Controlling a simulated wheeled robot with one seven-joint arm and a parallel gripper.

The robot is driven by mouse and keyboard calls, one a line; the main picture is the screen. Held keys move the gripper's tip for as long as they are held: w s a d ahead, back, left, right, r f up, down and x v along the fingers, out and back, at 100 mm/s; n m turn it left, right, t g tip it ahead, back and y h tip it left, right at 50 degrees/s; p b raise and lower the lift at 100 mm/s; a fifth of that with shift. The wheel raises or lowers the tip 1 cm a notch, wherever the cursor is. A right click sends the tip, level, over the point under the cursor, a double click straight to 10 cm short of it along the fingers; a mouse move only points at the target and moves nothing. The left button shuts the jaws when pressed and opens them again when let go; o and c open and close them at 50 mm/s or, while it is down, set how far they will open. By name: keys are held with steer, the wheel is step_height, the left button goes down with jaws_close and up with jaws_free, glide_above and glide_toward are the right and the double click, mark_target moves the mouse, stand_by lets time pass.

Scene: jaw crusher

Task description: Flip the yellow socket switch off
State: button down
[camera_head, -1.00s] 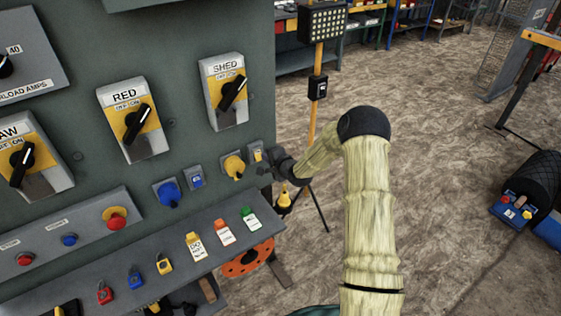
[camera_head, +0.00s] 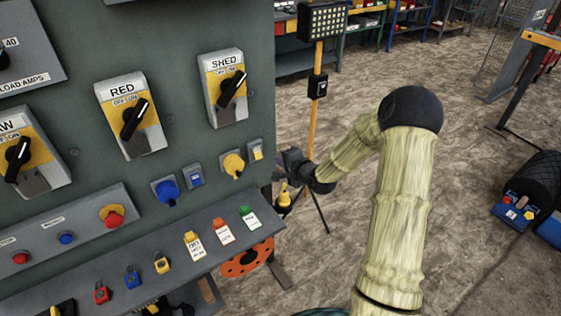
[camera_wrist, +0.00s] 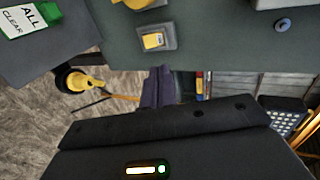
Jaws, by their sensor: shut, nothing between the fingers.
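The yellow socket switch (camera_head: 255,151) is a small yellow rocker in a grey frame near the right edge of the green panel, right of the yellow round socket (camera_head: 233,165). In the wrist view the switch (camera_wrist: 153,40) shows at top centre, with a pale patch on its rocker. I cannot tell its on or off position. My gripper (camera_wrist: 158,72) is shut and empty, its dark fingers pointing at the panel just below the switch in that picture, apparently apart from it. In the head view my gripper (camera_head: 279,169) is small and dark, right of the switch.
A blue socket (camera_head: 167,192) and blue switch (camera_head: 196,178) sit to the left. Below, a sloped shelf (camera_head: 160,240) bears tags and padlocks. A yellow lamp post (camera_head: 314,110) stands behind my arm.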

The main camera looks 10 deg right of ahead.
steer(key=s+r+n+g+h, duration=0.2)
steer(key=s+n+g, duration=0.3)
steer(key=s, duration=1)
steer(key=s+r+n+g+h, duration=0.2)
steer(key=s+r+n+g, duration=0.2)
steer(key=s+n, duration=0.4)
steer(key=s+g, duration=0.1)
steer(key=s, duration=0.6)
steer(key=shift+n+h, duration=0.4)
steer(key=shift+a, duration=0.2)
